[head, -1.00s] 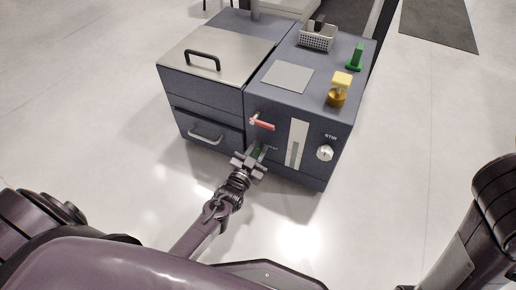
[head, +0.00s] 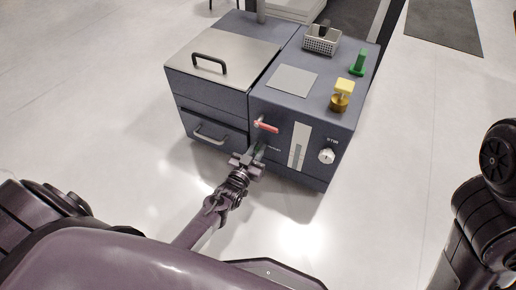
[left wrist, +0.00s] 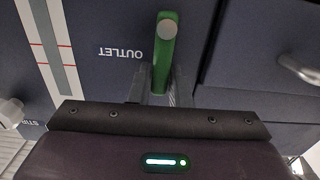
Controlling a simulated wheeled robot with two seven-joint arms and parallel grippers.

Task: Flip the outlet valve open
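The outlet valve's green lever (left wrist: 164,52) shows in the left wrist view, beside the upside-down word OUTLET on the machine's dark front panel. My left gripper (left wrist: 164,92) has its grey fingers close on either side of the lever's lower part and looks shut on it. In the head view my left gripper (head: 258,152) reaches the lower front of the machine, under a red-handled valve (head: 266,126); it hides the green lever there. My right gripper is out of view.
The grey-blue machine (head: 290,165) has a gauge strip (head: 298,146) and a STIR knob (head: 327,156) right of the valves. The floor in front is clear.

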